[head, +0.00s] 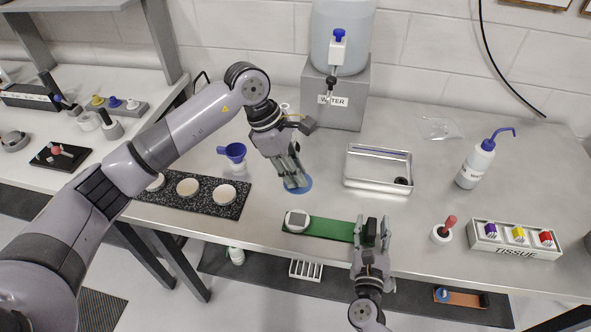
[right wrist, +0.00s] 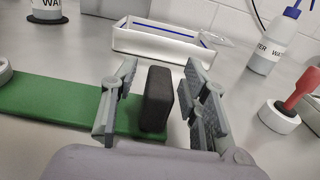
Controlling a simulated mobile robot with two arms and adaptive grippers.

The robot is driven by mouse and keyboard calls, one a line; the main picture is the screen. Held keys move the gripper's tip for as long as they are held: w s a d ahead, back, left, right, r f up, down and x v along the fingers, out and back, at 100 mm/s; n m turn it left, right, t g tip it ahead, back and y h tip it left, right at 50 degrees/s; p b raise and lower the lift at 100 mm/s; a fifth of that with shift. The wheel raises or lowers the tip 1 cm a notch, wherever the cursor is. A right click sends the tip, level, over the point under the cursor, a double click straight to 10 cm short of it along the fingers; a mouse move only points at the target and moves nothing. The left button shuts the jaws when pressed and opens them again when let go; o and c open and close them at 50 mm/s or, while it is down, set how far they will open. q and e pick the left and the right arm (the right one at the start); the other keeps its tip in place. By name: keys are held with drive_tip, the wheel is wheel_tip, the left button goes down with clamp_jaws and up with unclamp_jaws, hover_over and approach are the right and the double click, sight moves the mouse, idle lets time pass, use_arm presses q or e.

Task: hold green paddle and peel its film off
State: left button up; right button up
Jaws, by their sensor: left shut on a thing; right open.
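The green paddle (head: 330,229) lies flat near the table's front edge; its green board also shows in the right wrist view (right wrist: 70,102). A black block (right wrist: 157,98) stands up at its right end. A round white piece with a grey square face (head: 297,221) is at its left end. I cannot make out a separate film. My right gripper (head: 372,226) is open, with one finger on each side of the black block and gaps visible. My left gripper (head: 297,184) is shut over a blue disc (head: 304,187) behind the paddle; what it grips is mostly hidden by its fingers.
A metal tray (head: 378,184) lies behind the paddle. A wash bottle (head: 476,165), a red-handled stamp-like piece (head: 443,230) and a tissue-labelled rack (head: 515,247) stand to the right.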

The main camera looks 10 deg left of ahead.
drive_tip(key=s, duration=1.2)
